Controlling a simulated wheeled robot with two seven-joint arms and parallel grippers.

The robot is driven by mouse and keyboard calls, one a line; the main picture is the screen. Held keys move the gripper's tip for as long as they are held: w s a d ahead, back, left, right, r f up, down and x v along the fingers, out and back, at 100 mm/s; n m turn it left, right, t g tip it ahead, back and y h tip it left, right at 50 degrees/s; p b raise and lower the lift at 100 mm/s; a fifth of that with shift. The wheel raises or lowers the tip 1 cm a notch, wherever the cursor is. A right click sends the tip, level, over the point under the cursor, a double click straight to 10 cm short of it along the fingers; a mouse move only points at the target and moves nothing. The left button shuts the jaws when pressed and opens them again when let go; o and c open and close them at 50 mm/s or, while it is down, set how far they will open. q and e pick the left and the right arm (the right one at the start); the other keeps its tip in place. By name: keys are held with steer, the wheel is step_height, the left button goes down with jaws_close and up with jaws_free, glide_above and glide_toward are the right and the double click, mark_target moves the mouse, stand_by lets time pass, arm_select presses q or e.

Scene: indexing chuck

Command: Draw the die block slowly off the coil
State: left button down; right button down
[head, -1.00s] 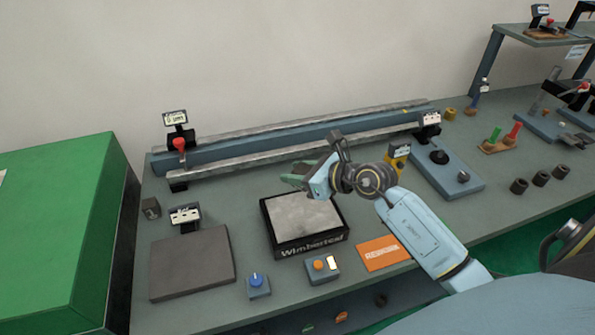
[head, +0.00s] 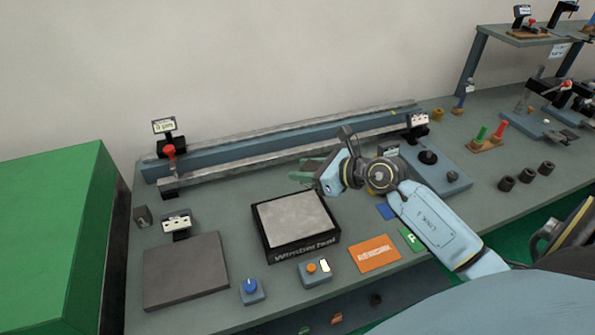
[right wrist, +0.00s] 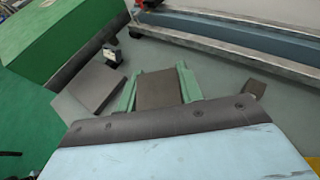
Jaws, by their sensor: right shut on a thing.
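The coil is a black box with a pale grey top (head: 293,218), standing mid-bench in the head view. My right gripper (head: 303,173) points left, its green fingertips appearing behind the coil's back right edge; its height above the bench is hard to tell. In the right wrist view, the gripper (right wrist: 156,88) is shut on a dark grey-brown block, the die block (right wrist: 158,90), between its two green fingers. In the head view the block is mostly hidden by the fingers. My left gripper is out of view.
A dark flat plate (head: 185,272) lies left of the coil. A control box with an orange button (head: 316,271) and a blue knob box (head: 251,290) stand in front. A long rail fixture (head: 240,153) runs behind. An orange card (head: 374,254) lies to the coil's right.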

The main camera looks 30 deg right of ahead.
steer(key=shift+s+d+r+b, duration=0.2)
steer(key=shift+s+d, duration=0.1)
steer(key=shift+d, duration=0.35)
steer(key=shift+s+d+r+b, duration=0.15)
steer(key=shift+s+d, duration=0.2)
steer(key=shift+d, duration=0.25)
steer(key=shift+s+d+r+b, duration=0.1)
steer(key=shift+s+d+b, duration=0.15)
steer(key=shift+d, duration=0.4)
steer(key=shift+s+d, duration=0.1)
steer(key=s+d+b, duration=0.3)
steer(key=d, duration=0.4)
steer(key=shift+s+r, duration=0.35)
steer(key=shift+r, duration=0.1)
steer(key=shift+d, duration=0.1)
steer(key=s+d+r+b, duration=0.1)
steer(key=s+d+b, duration=0.1)
steer(key=d, duration=0.5)
steer(key=shift+s, duration=0.9)
